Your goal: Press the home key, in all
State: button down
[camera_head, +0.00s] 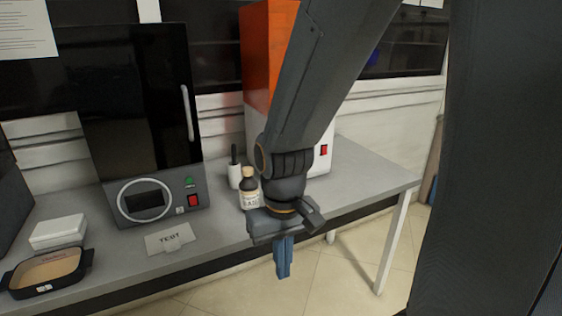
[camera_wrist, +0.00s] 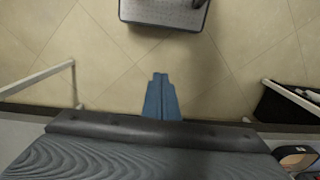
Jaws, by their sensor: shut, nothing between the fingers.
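A black machine (camera_head: 127,103) stands on the bench at left in the head view. Its front panel has a ringed dark display (camera_head: 144,200), a green button (camera_head: 189,182), a red switch (camera_head: 193,201) and a small pale key (camera_head: 180,210). The lettering is too small to read, so I cannot tell which one is the home key. My gripper (camera_head: 284,276) points down past the front edge of the bench, right of and apart from the panel. Its blue fingers also show in the wrist view (camera_wrist: 160,78), closed together and empty above the floor.
A dark-capped bottle (camera_head: 249,190) and a white holder (camera_head: 236,172) stand between the machine and my arm. An orange and white device (camera_head: 268,55) is behind my arm. A TEST card (camera_head: 170,238), white box (camera_head: 58,231) and black-rimmed tray (camera_head: 46,271) lie along the bench.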

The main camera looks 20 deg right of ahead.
jog(key=w+d+n+t+p, duration=0.1)
jog(key=w+n+t+p, duration=0.1)
jog(key=w, duration=0.5)
jog(key=w+d+n+t+h+p, duration=0.1)
jog(key=w+n+t+p, duration=0.1)
jog(key=w, duration=0.5)
jog(key=w+d+n+t+p, duration=0.1)
jog(key=w+n+t+p, duration=0.1)
jog(key=w, duration=0.5)
jog(key=shift+w+d+f+n+t+p, duration=0.2)
jog(key=shift+w+f+n+t+p, duration=0.15)
jog(key=shift+n+p, duration=0.3)
jog(key=w+d+r+n+t+h+p, duration=0.1)
jog(key=w+d+n+t+h+p, duration=0.1)
jog(key=d, duration=0.5)
jog(key=w+d+r+n+t+h+p, duration=0.1)
jog(key=w+d+n+t+h+p, duration=0.1)
jog(key=d+n+h+p, duration=0.3)
jog(key=w+d+n+h, duration=0.1)
jog(key=d+h, duration=0.1)
jog(key=d, duration=0.1)
jog(key=shift+d+r+n+t, duration=0.15)
jog(key=shift+r+n+t, duration=0.1)
jog(key=shift+n+t, duration=0.1)
jog(key=shift+w, duration=0.2)
jog(key=w+b, duration=0.3)
jog(key=w, duration=0.5)
jog(key=shift+w+a+b, duration=0.2)
jog(key=shift+w+b, duration=0.1)
jog(key=shift+w, duration=0.05)
